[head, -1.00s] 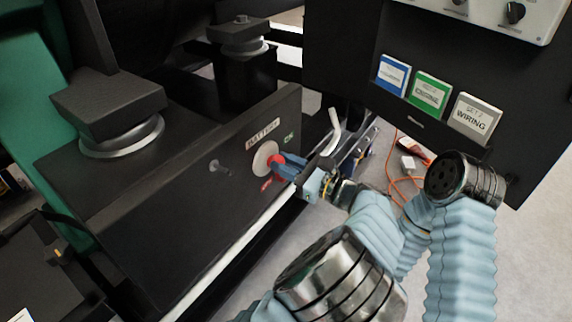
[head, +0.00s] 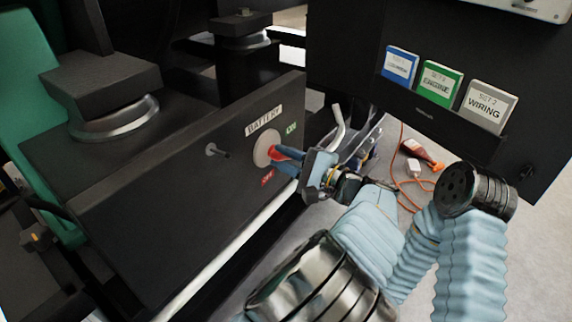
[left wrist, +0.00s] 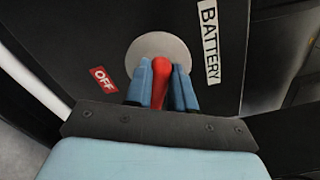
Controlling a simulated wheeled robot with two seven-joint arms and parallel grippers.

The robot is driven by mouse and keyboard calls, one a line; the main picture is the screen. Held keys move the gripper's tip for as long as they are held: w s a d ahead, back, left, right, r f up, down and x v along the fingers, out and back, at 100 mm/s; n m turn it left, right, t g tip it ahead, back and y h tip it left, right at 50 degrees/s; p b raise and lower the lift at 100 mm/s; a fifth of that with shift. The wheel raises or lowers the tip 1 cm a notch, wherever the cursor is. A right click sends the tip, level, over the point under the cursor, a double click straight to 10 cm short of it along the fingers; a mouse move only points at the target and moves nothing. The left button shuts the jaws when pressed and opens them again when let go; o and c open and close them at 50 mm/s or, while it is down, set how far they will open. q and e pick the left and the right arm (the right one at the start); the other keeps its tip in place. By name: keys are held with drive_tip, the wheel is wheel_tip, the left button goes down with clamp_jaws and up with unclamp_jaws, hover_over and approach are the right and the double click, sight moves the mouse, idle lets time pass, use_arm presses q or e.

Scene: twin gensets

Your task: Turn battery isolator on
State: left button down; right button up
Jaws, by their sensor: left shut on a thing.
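The battery isolator has a red handle (head: 274,154) on a pale round disc (head: 262,150), set in a dark panel (head: 170,210). Above it is a BATTERY label (head: 264,120). A green ON label (head: 291,128) is at its upper right and a red OFF label (head: 267,180) below it. My left gripper (head: 280,159) reaches in from the right, its blue fingers shut on the handle. In the left wrist view the red handle (left wrist: 162,80) stands between both fingers, with the OFF label (left wrist: 103,79) to the left. My right gripper does not show.
A metal stud (head: 217,151) sticks out of the panel left of the isolator. A pale bent lever (head: 337,128) rises behind my gripper. Blue, green and grey binders (head: 486,107) sit in a rack at the upper right. An orange cable (head: 403,185) lies on the floor.

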use_arm(q)
drive_tip(key=shift+a+f+n+b, duration=0.1)
drive_tip(key=shift+f+n+b, duration=0.15)
drive_tip(key=shift+n+b, duration=2.25)
drive_tip(key=shift+n, duration=0.4)
drive_tip(key=c, duration=1)
unclamp_jaws()
drive_tip(key=shift+f, duration=0.1)
drive_tip(key=shift+o, duration=0.2)
